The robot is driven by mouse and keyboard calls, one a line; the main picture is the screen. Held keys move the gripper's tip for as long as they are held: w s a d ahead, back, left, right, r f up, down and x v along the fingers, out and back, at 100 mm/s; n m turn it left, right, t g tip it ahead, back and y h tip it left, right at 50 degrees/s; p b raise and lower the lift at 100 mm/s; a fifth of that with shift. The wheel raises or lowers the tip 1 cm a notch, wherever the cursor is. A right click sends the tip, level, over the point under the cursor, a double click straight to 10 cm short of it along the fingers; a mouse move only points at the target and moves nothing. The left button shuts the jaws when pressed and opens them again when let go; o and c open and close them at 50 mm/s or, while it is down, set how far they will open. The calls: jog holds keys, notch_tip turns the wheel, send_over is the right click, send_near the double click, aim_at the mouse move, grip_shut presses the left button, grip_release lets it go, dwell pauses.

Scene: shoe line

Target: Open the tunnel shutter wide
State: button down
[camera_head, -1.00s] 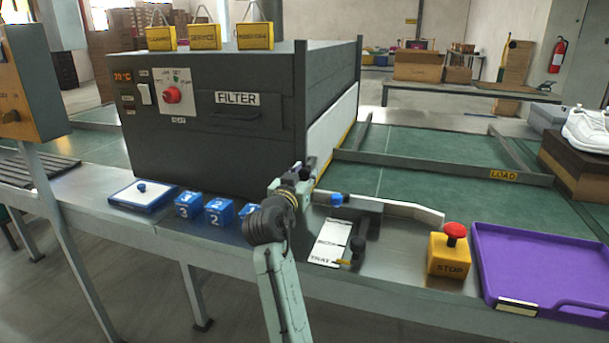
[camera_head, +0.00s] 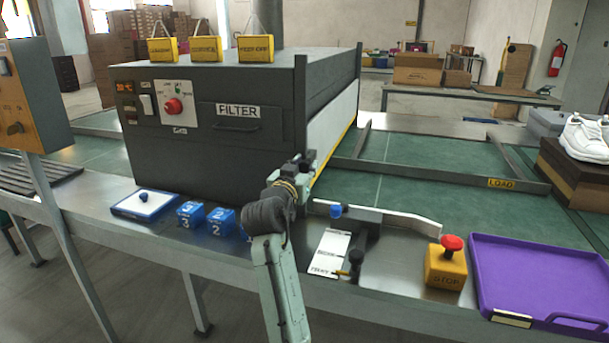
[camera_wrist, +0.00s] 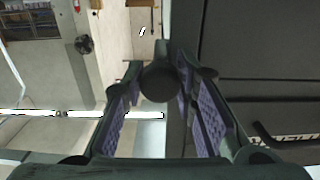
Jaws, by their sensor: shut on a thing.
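The tunnel (camera_head: 210,150) is a dark grey box on the line. Its shutter (camera_head: 335,122) is a white panel with a yellow lower edge, filling much of the right-hand opening between two dark posts. My gripper (camera_head: 304,166) is at the near lower corner of the shutter, beside the front post. In the wrist view, a dark round knob (camera_wrist: 158,82) sits between the two fingers of my gripper (camera_wrist: 160,105), which is shut on it. The knob's join to the shutter is hidden.
A metal guide rail (camera_head: 385,216) with a blue knob, a yellow STOP box (camera_head: 446,265) with a red button and a purple tray (camera_head: 545,275) lie right of my arm. Blue numbered blocks (camera_head: 221,220) stand left of it. Green belt (camera_head: 430,160) lies beyond the shutter.

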notch_tip(320, 180, up, 14)
jog(key=p, duration=0.6)
jog(key=c, duration=1.2)
grip_release()
jog(key=shift+f, duration=0.15)
jog(key=shift+c, duration=0.2)
jog(key=v, duration=1.2)
